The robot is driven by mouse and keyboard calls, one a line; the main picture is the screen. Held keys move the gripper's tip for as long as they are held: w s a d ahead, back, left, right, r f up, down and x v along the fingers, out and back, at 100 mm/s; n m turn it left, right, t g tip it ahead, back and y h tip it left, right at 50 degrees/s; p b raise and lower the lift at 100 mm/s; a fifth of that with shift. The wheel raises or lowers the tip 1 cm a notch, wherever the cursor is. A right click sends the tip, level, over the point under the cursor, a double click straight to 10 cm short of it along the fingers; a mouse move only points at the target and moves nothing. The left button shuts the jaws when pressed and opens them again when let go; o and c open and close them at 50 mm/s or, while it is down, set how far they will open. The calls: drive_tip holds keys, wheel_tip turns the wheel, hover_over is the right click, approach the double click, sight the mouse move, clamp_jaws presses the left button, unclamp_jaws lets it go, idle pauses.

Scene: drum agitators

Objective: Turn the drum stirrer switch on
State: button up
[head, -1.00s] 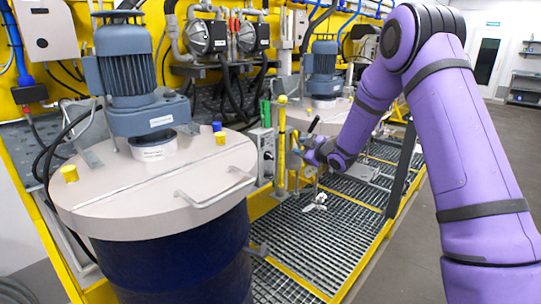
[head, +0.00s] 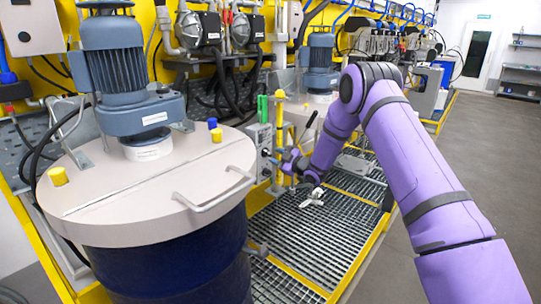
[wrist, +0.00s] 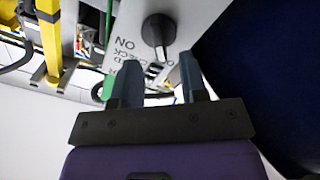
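The stirrer switch is a black rotary knob (wrist: 158,30) on a pale panel with upside-down lettering, including "ON", at the top of the wrist view. In the head view, its grey switch box (head: 259,137) stands just right of the front drum (head: 175,258). My gripper (head: 272,160) is beside the box, low on its right side. In the wrist view my gripper (wrist: 159,66) has its two fingers apart, with nothing held between them. The knob is just beyond the fingertips, roughly in line with the gap, and appears apart from them. The exact knob setting is hard to read.
A blue motor (head: 114,62) stands on the front drum's lid, which has a bar handle (head: 212,193). A yellow post (head: 279,135) stands close right of the switch box. Metal grating (head: 305,240) lies below my arm. Open grey floor (head: 470,150) is at right.

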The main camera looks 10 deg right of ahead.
sight(269, 153)
drive_tip(key=shift+x, duration=1.75)
clamp_jaws()
drive_tip(key=shift+d+m, duration=0.1)
drive_tip(key=shift+m, duration=0.3)
drive_tip(key=shift+w+d+m, duration=0.1)
drive_tip(key=shift+m, duration=2.4)
drive_tip(key=shift+w+d+m, duration=0.1)
drive_tip(key=shift+m, duration=2.4)
drive_tip(key=shift+w+d+m, duration=0.1)
drive_tip(key=shift+d+m, duration=0.05)
drive_tip(key=shift+m, duration=2.35)
drive_tip(key=shift+f, duration=0.1)
